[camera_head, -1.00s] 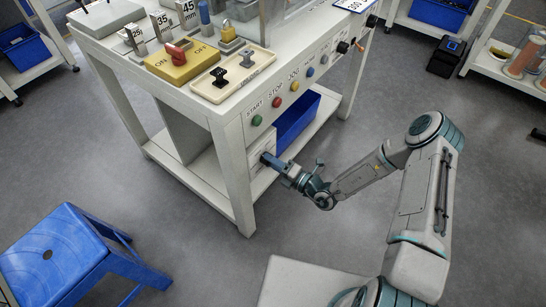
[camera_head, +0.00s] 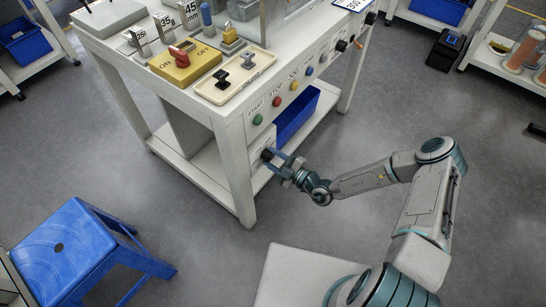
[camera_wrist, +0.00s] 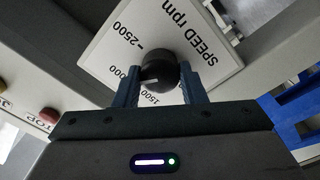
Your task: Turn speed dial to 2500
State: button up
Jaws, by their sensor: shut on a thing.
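The speed dial (camera_wrist: 168,73) is a round black knob with a white pointer mark, on a white plate (camera_wrist: 215,45) labelled "SPEED rpm". "2500" and "1500" are readable; a number between them is partly hidden by a finger. The pointer faces left in the wrist view, between "1500" and that number. My gripper (camera_wrist: 160,85) is shut on the dial, with one blue-grey finger on each side. In the head view, my gripper (camera_head: 277,161) reaches the dark dial (camera_head: 266,155) low on the front of the white bench (camera_head: 230,150).
Green, red, yellow and blue buttons (camera_head: 277,102) line the bench edge above. A blue bin (camera_head: 300,115) sits on the lower shelf, to the right of the dial. A blue stool (camera_head: 75,250) stands at lower left.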

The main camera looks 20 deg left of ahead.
jog(key=m, duration=0.5)
jog(key=shift+s+m, duration=0.1)
jog(key=shift+m, duration=0.3)
jog(key=m, duration=0.5)
jog(key=shift+m, duration=0.7)
jog(key=o, duration=1)
jog(key=v, duration=1.3)
jog(key=shift+s+d+r, duration=0.2)
jog(key=shift+d, duration=0.2)
jog(key=shift+r, duration=0.1)
